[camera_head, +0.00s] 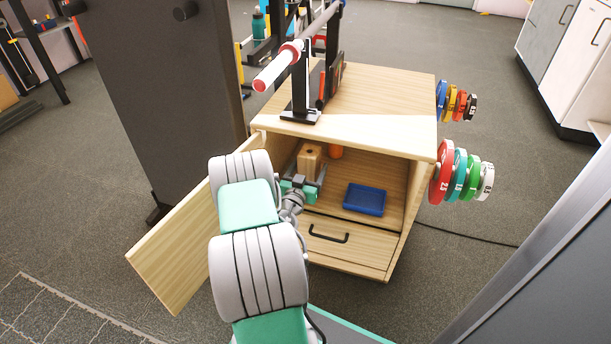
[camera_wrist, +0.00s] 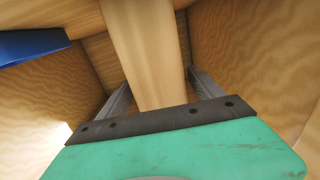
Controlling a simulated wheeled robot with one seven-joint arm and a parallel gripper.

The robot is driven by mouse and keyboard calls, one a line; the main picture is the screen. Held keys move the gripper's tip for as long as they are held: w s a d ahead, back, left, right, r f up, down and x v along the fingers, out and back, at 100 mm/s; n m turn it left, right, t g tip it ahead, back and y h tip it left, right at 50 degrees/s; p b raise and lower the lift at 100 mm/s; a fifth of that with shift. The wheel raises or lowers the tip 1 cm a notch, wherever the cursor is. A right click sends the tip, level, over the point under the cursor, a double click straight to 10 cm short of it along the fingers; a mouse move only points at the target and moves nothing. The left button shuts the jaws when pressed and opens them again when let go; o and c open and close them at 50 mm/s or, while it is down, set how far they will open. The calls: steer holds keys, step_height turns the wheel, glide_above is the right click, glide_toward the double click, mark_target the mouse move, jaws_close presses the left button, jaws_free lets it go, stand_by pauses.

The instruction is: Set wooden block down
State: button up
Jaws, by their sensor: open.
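The wooden block (camera_head: 309,162) stands upright inside the open cabinet compartment, toward its left side. In the wrist view the block (camera_wrist: 143,50) rises between my two fingers. My gripper (camera_head: 312,178) reaches into the compartment with its fingers open, one on each side of the block. In the wrist view my gripper (camera_wrist: 160,90) shows a gap beside the block, at least on the left. The block's lower end is hidden by the gripper in the head view, so its contact with the shelf is not clear.
A blue box (camera_head: 365,199) lies on the compartment floor to the right, also at the wrist view's upper left (camera_wrist: 30,45). An orange object (camera_head: 336,151) stands behind. The cabinet door (camera_head: 180,250) hangs open at left. A drawer (camera_head: 345,244) is below; weight plates (camera_head: 441,172) hang outside right.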

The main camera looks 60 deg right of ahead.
steer(key=s+a, duration=0.2)
steer(key=a, duration=0.9)
steer(key=shift+a, duration=0.35)
steer(key=shift+w, duration=0.1)
